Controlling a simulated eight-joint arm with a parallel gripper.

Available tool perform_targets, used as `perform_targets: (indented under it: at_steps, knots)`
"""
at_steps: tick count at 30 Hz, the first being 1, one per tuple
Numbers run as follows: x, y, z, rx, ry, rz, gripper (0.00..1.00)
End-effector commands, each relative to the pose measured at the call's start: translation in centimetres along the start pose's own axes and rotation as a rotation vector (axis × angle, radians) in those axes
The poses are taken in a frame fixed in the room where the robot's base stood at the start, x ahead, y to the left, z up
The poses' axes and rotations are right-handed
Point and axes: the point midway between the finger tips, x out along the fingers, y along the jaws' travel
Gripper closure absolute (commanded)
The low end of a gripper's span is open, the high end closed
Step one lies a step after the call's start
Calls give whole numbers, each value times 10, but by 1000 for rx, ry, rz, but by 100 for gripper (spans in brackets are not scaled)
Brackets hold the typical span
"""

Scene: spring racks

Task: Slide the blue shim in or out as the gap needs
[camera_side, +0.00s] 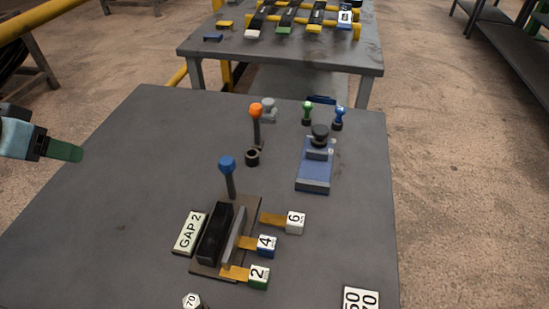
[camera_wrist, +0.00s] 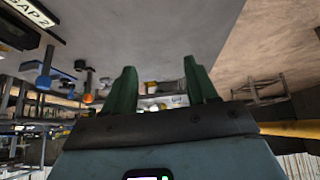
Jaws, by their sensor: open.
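The blue shim (camera_side: 267,245), marked 4, has a brass strip whose inner end meets the upright grey plate of the spring rack (camera_side: 214,234); how deep it reaches is hidden. The green shim (camera_side: 259,276), marked 2, lies nearer the front, its strip touching the rack's near end. The white shim (camera_side: 295,222), marked 6, lies behind, its strip apart from the grey plate. A label (camera_side: 189,232) reads GAP 2. My gripper (camera_side: 64,151) is at the far left, well away from the rack. In the wrist view its green fingers (camera_wrist: 162,85) stand apart, empty.
A blue-knobbed lever (camera_side: 227,168) stands at the rack's back end. A 50/70 card (camera_side: 361,298) lies front right. The table's left side is clear.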

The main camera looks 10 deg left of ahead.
Motion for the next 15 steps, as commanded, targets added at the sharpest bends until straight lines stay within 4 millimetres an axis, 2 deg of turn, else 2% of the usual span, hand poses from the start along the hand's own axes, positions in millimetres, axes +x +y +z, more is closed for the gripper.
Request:
perform_targets:
  at_steps: [5,9,15]
  knots:
    - [-2,45,-27,-9,-96,64,43]
    - [-1,92,-44,-20,-193,100,43]
    - [3,166,-54,-26,-330,113,43]
